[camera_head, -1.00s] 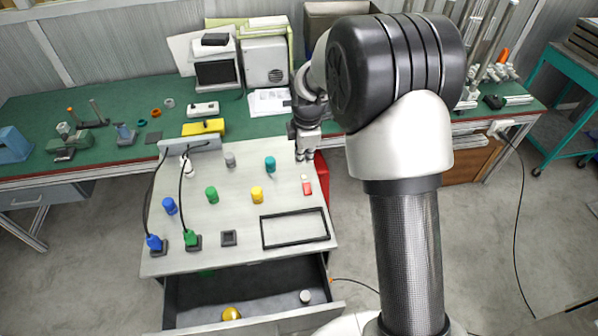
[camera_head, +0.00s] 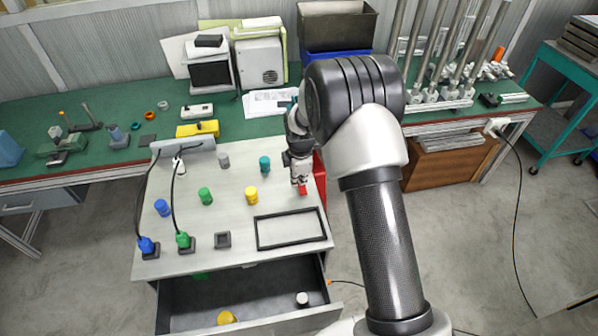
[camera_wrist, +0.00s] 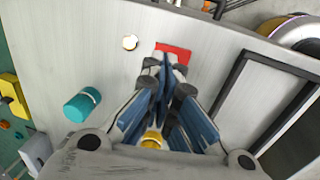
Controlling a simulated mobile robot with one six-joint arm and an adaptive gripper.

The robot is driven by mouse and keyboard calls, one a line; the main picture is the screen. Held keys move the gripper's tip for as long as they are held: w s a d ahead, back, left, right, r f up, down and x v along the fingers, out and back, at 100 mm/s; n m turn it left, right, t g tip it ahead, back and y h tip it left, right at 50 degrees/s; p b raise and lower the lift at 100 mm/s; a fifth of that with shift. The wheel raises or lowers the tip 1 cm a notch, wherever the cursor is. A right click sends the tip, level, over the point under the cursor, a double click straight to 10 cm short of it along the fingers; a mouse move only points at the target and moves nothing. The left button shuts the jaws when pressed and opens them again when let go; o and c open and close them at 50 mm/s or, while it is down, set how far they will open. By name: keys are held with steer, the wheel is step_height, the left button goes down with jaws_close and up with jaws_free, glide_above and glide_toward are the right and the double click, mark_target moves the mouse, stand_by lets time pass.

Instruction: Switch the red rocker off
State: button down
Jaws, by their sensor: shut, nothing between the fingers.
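The red rocker (camera_head: 303,188) sits on the light panel top near its right edge. It also shows in the wrist view (camera_wrist: 174,49) as a red block just beyond my fingertips, its near part hidden by them. My gripper (camera_head: 300,181) points down with its fingers shut and empty. Its fingertips are at the rocker; I cannot tell if they press on it. In the wrist view, my gripper (camera_wrist: 165,62) overlaps the rocker's near edge.
A teal knob (camera_head: 265,164) and a yellow knob (camera_head: 251,195) stand left of the rocker. A black frame (camera_head: 290,229) lies in front of it. An open drawer (camera_head: 240,300) juts out below the panel.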

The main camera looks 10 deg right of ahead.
mark_target(302, 188)
steer(key=shift+w+f, duration=0.15)
steer(key=shift+f, duration=0.5)
steer(key=shift+w+f+b, duration=0.15)
steer(key=shift+f+b, duration=0.35)
steer(key=shift+b, duration=0.05)
steer(key=shift+w, duration=0.15)
